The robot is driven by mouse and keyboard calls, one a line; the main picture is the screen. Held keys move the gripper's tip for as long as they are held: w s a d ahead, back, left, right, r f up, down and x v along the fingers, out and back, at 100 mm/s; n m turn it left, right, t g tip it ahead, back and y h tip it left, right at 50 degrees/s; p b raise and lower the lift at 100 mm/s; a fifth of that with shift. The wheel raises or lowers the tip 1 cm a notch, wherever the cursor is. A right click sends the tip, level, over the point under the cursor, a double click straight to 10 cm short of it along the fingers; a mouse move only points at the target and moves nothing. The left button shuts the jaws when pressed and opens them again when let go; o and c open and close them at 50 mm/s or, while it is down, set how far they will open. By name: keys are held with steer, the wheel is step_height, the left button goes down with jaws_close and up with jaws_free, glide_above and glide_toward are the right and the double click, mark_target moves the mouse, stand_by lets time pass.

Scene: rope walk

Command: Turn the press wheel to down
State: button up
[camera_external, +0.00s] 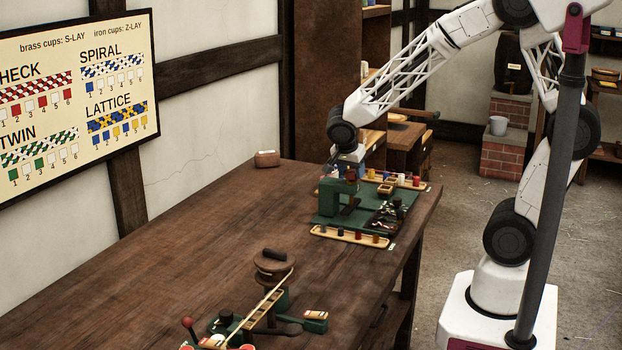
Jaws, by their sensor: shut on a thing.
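A green press (330,198) stands on a green base at the far end of the wooden bench. My gripper (351,171) points down at the top of the press, where the press wheel is. My gripper is shut on what seems to be the press wheel. The wheel is mostly hidden by the gripper and too small to make out, so its setting cannot be told.
Wooden trays with coloured pieces lie before (350,237) and behind (412,182) the press. Small dark parts (385,217) stand to its right. A second device with a round wooden top (273,262) stands on the near bench. The bench's left middle (200,250) is clear.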

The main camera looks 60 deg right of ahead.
steer(key=shift+m, duration=0.6)
steer(key=o, duration=0.9)
steer(key=v, duration=0.7)
steer(key=shift+w+a+r, duration=0.2)
steer(key=shift+r, duration=0.15)
